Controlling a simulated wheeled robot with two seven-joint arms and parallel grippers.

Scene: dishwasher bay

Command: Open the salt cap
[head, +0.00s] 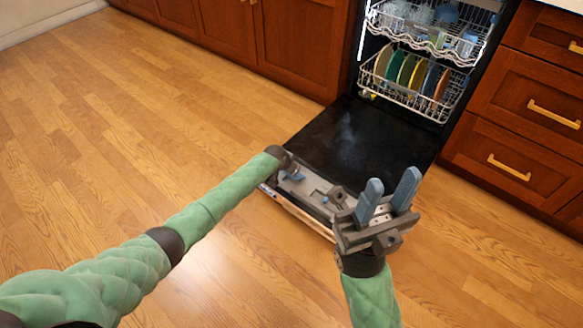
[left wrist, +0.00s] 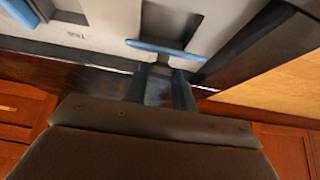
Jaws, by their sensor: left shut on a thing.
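The dishwasher door (head: 352,140) is folded down flat, its inner panel facing up. A pale grey strip (head: 308,188) with blue parts runs along its outer end. My left gripper (left wrist: 162,88) is down at this strip, shut on a blue bar-shaped part, the salt cap (left wrist: 165,48). The cap also shows beside the gripper in the head view (head: 296,177). It sits at a recess, and its lower part is hidden between the fingers. My right gripper (head: 389,182) is open and empty, its blue fingers raised over the door's right end.
Another blue part (left wrist: 20,10) is on the panel beside a "TAB" label. The lower rack (head: 405,95) holds several coloured plates; the upper rack (head: 425,35) holds dishes. Wooden drawers (head: 525,110) stand right, cabinets (head: 300,45) left. The floor (head: 110,125) at left is clear.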

